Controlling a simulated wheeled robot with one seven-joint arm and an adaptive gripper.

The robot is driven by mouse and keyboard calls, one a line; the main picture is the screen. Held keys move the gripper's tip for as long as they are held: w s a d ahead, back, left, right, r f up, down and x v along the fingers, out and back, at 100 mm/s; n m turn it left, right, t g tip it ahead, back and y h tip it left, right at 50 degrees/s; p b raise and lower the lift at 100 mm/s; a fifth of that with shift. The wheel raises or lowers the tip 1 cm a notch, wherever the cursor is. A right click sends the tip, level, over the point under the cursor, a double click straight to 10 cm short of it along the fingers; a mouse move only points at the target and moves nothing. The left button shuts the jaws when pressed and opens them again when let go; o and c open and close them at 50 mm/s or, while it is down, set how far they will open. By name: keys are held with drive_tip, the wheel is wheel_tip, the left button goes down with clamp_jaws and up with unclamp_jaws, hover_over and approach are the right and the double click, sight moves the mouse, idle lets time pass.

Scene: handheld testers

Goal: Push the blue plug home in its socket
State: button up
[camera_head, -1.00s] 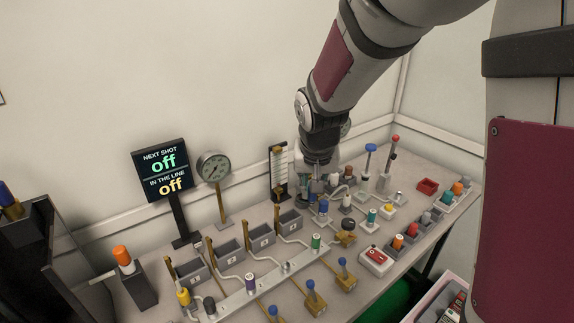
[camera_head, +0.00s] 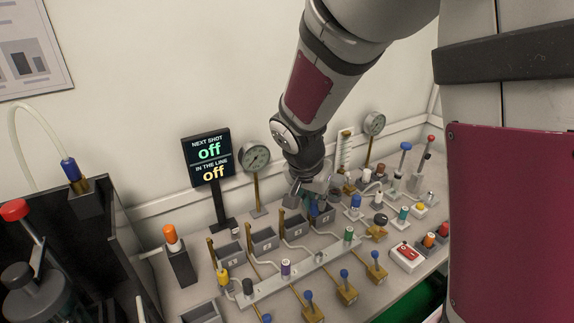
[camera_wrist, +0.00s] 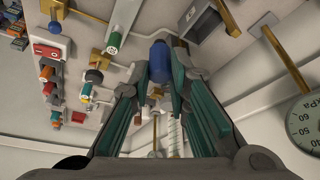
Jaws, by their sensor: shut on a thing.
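A blue plug (camera_wrist: 160,62) sits between the fingertips of my gripper (camera_wrist: 160,72) in the wrist view. My gripper (camera_head: 309,190) is shut on it. In the head view the held blue plug (camera_head: 314,208) shows just below the fingers, by the rearmost grey bin of the row. Its lower end is hard to make out. Another blue-capped piece (camera_head: 355,202) stands on a pale base to the right of my gripper. A blue-ended plug (camera_head: 69,170) on a clear hose is at the dark rig on the left. I cannot tell which socket belongs to the held plug.
Several grey bins (camera_head: 265,239) with brass posts stand in a row beside a pale rail (camera_head: 270,284). A sign reading "off" twice (camera_head: 207,158) and a round gauge (camera_head: 255,157) stand behind. A red-switch box (camera_head: 407,256) is at the front right.

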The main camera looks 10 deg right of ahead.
drive_tip(key=s+f+m+g, duration=0.1)
drive_tip(key=m, duration=0.2)
drive_tip(key=s+m+g, duration=0.1)
drive_tip(key=m, duration=0.2)
drive_tip(key=s+f+m+g+h+p, duration=0.1)
drive_tip(key=m, duration=0.1)
drive_tip(key=shift+s+d+f+m, duration=0.2)
drive_tip(key=shift+s+f+m, duration=0.15)
drive_tip(key=shift+m, duration=0.05)
drive_tip(key=shift+f, duration=0.1)
drive_tip(key=shift+f+b, duration=1.85)
drive_tip(key=shift+f, duration=0.35)
drive_tip(key=shift+f+b, duration=1.35)
drive_tip(key=shift+f, duration=0.15)
drive_tip(key=o, duration=0.9)
